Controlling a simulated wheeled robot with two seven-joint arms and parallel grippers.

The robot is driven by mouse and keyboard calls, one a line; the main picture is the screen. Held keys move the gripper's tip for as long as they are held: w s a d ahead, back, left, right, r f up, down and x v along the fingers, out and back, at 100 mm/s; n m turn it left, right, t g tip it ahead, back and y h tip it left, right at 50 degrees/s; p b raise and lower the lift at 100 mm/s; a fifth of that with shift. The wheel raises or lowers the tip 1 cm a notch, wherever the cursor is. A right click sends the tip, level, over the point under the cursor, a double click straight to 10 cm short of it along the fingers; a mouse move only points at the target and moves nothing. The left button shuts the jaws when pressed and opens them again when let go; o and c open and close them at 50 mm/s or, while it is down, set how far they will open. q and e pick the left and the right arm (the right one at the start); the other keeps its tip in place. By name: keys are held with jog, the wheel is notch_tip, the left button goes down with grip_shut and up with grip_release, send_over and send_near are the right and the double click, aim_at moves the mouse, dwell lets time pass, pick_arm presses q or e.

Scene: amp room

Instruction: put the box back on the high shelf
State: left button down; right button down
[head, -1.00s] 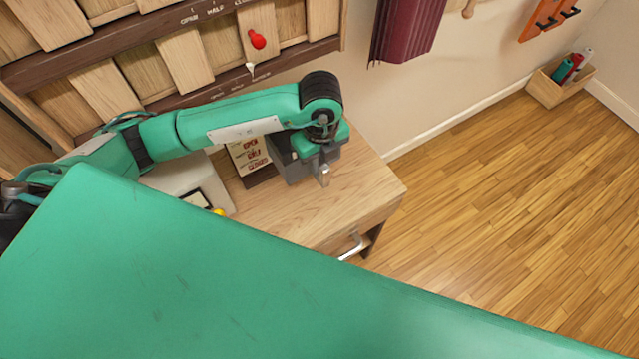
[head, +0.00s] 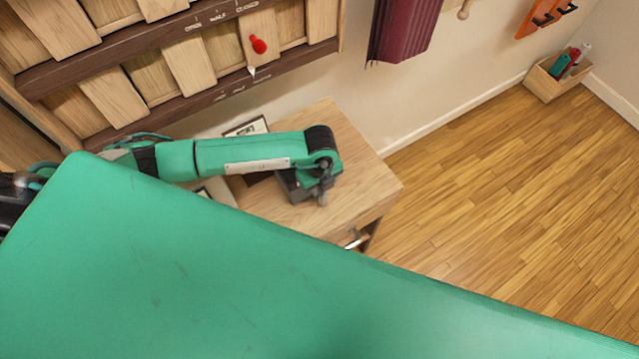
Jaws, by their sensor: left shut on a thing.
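My left arm reaches in from the left over a wooden cabinet top (head: 365,180). My left gripper (head: 322,196) points down near the middle of that top. A dark grey boxy thing (head: 290,187) sits beneath the wrist, and the gripper is shut on it; the wrist covers part of it. I cannot tell whether it touches the wood. My right gripper is not in view. I see no high shelf in this view.
A large green surface fills the lower picture and hides what lies below. Slatted wooden panels (head: 190,65) with a red-knobbed pointer (head: 258,45) stand behind. A framed card (head: 247,127) lies behind the arm. Right of the cabinet the wooden floor (head: 500,200) is clear, with a small bin (head: 545,85) beyond.

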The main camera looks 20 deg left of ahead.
pick_arm(q)
jog(key=c, duration=1.3)
grip_release()
